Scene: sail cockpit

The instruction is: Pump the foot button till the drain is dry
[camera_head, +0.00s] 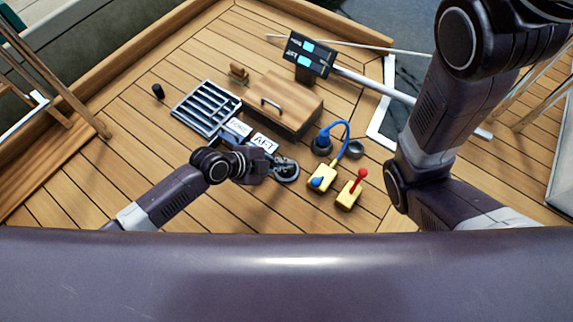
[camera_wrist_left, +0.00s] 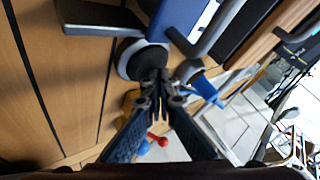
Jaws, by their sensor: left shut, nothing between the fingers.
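A round dark foot button (camera_head: 288,172) with a grey rim sits on the deck by the AFT label (camera_head: 264,143). My left gripper (camera_head: 268,166) is shut and empty, directly over or beside it; contact cannot be told. In the left wrist view the closed fingertips (camera_wrist_left: 160,80) point at a round black button with a pale rim (camera_wrist_left: 138,62). A slatted grate (camera_head: 206,109) lies up-left of the labels; whether it is the drain, and whether it holds water, I cannot tell. My right arm shows at right, but its gripper is out of view.
A wooden hatch box (camera_head: 284,104) with a handle stands behind the labels. Right of the button are a yellow box with a blue lever (camera_head: 321,178), one with a red lever (camera_head: 349,194), and a blue hose (camera_head: 345,130). Left deck planks are mostly clear.

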